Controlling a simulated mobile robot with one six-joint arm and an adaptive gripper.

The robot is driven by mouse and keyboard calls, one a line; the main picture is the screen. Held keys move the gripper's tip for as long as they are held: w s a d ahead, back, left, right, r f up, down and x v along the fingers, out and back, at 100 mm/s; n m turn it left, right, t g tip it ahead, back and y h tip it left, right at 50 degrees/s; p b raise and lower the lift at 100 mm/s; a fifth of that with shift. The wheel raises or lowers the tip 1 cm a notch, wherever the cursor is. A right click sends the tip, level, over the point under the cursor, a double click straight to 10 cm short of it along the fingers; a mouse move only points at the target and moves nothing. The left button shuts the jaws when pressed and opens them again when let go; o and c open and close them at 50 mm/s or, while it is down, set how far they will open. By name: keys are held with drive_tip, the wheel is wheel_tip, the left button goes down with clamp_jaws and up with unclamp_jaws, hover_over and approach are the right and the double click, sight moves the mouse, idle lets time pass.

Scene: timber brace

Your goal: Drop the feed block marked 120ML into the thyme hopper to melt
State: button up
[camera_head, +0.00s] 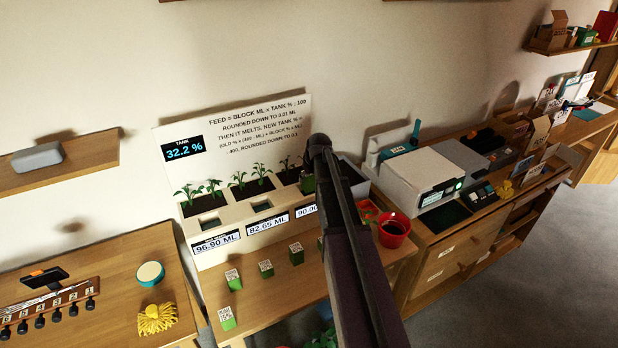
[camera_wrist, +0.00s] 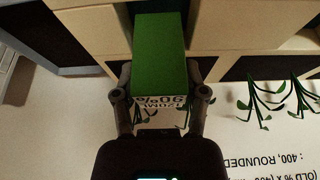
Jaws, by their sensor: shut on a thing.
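My gripper (camera_wrist: 160,85) is shut on a green feed block (camera_wrist: 160,50), with one finger on each side. In the head view the held block (camera_head: 308,185) is at the right part of the white planter (camera_head: 236,213), by the third opening, mostly hidden by my arm. Two dark hopper openings show, the left (camera_head: 209,224) and the middle (camera_head: 262,206). I cannot read which hopper is thyme.
Several green labelled blocks (camera_head: 266,268) stand on the wooden table before the planter. Displays read 96.90 ML (camera_head: 216,242), 82.65 ML (camera_head: 268,223) and 90.00, partly covered. The rule board (camera_head: 235,130) stands behind, with TANK 32.2 %. A red cup (camera_head: 394,232) is on the right.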

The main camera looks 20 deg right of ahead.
drive_tip(key=shift+f+b, duration=0.95)
drive_tip(key=shift+f, duration=0.35)
drive_tip(key=o, duration=1.3)
drive_tip(key=shift+r, duration=0.15)
